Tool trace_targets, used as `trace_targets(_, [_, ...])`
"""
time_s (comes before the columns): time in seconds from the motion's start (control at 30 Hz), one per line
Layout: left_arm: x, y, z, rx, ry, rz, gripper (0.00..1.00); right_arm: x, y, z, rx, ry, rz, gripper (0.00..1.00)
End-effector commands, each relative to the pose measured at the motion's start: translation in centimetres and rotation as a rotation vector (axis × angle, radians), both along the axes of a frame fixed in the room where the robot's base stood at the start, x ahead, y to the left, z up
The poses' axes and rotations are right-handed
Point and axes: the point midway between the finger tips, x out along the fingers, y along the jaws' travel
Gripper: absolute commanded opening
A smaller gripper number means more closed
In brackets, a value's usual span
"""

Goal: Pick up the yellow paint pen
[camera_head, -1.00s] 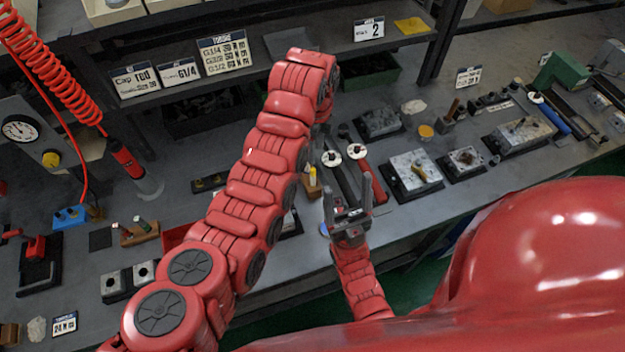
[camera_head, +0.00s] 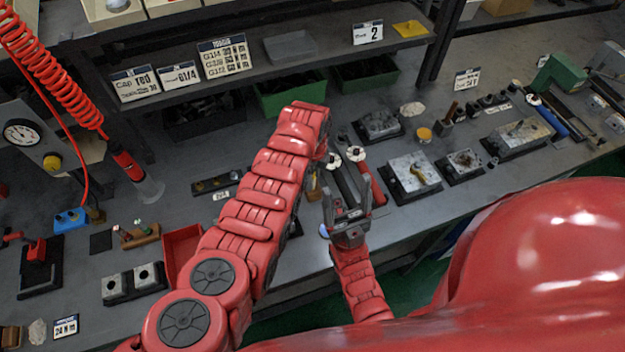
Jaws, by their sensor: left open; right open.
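A small wooden block (camera_head: 313,190) shows as a sliver just right of my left arm. My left arm reaches in from the left and bends down over the bench near the block. Its gripper is hidden behind the arm's own links. My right gripper (camera_head: 347,197) is open and empty, fingers pointing away from me, just right of the block and over the front part of the bench.
Two tools with round white collars (camera_head: 356,154) lie beyond my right gripper, one red-handled. Metal valve blocks (camera_head: 414,172) stand to the right. A red tray (camera_head: 182,248) and a wooden pen rack (camera_head: 138,236) are at left. Green bins (camera_head: 290,95) sit under the shelf.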

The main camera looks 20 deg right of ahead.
Motion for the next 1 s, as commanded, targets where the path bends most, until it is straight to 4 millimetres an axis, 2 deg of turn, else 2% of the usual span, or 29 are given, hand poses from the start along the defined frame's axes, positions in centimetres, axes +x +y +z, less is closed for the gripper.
trace_targets(0.2, [-0.11,0.08,-0.98,0.000,0.001,0.001,0.54,-0.01,-0.01,-0.10,0.000,0.000,0.000,0.72])
trace_targets(0.43, [-0.11,0.07,-1.01,0.000,0.001,0.000,0.54,-0.01,-0.01,-0.10,0.000,0.000,0.000,0.72])
trace_targets(0.47, [-0.11,0.07,-1.00,0.000,0.001,0.000,0.51,-0.01,0.00,-0.10,0.000,0.000,0.000,0.72])
trace_targets(0.73, [-0.11,0.06,-0.98,0.001,0.001,0.000,0.02,-0.01,0.00,-0.09,0.000,-0.001,0.000,0.72])
trace_targets(1.0, [-0.10,0.05,-0.97,0.001,0.001,0.000,0.00,-0.01,0.00,-0.09,0.000,0.000,0.000,0.72])
